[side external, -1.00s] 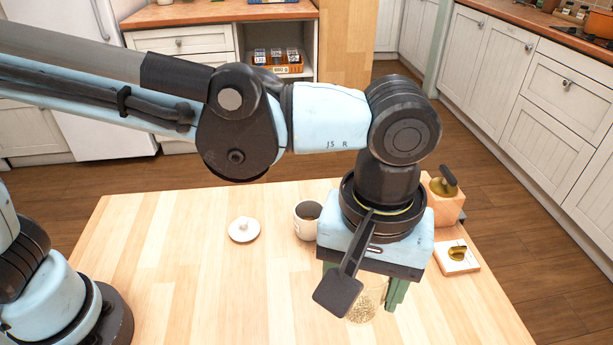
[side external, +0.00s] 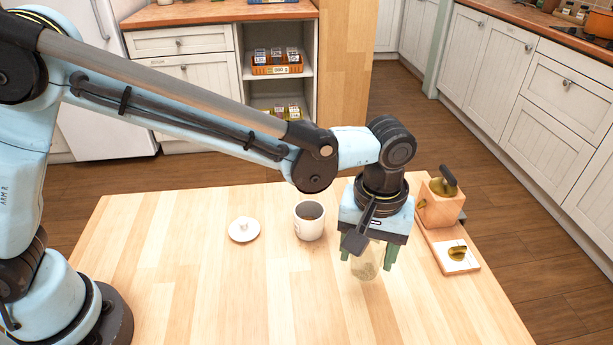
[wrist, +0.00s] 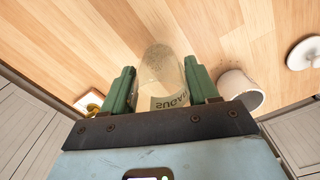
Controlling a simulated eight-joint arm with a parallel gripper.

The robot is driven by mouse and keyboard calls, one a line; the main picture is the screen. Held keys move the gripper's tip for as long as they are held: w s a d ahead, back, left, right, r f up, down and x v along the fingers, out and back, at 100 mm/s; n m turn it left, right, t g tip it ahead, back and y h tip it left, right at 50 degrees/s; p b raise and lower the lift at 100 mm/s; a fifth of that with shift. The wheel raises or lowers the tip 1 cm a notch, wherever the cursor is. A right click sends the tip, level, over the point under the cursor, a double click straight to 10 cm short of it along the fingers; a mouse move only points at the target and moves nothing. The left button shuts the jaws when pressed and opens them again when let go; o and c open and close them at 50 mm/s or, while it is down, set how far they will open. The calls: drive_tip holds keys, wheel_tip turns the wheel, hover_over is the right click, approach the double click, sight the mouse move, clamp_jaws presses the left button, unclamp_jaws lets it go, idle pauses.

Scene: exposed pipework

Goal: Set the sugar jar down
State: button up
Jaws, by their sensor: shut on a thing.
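My gripper (side external: 367,252) has its green fingers on both sides of the clear glass sugar jar (side external: 366,265), which holds pale grains. In the wrist view the jar (wrist: 164,72) stands between the fingers of my gripper (wrist: 163,90), with its SUGAR label upside down in the picture. The jar looks upright and open at the top. My gripper hides its upper part in the side view. Its base is close to the wooden table (side external: 190,285); I cannot tell whether it touches.
A white lid (side external: 243,231) lies further left. The front table is clear.

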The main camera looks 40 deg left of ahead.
sight(366, 262)
drive_tip(key=shift+f, duration=1.45)
drive_tip(key=shift+f, duration=0.1)
drive_tip(key=o, duration=1.2)
drive_tip(key=shift+c, duration=0.2)
wheel_tip(366, 262, up, 12)
drive_tip(key=s+a+r+m+t+h, duration=0.1)
drive_tip(key=a+r+m+t, duration=0.15)
drive_tip(key=a, duration=1.25)
drive_tip(key=s+a+f+m+t, duration=0.1)
drive_tip(key=s+a+t, duration=0.1)
drive_tip(key=a, duration=0.4)
drive_tip(key=s+a+f+t+y, duration=0.1)
drive_tip(key=s+a+f+t, duration=0.1)
drive_tip(key=s+a, duration=0.2)
drive_tip(key=shift+a+f+m+t, duration=0.3)
drive_tip(key=shift+a+m+t, duration=0.05)
drive_tip(key=shift+a, duration=1.05)
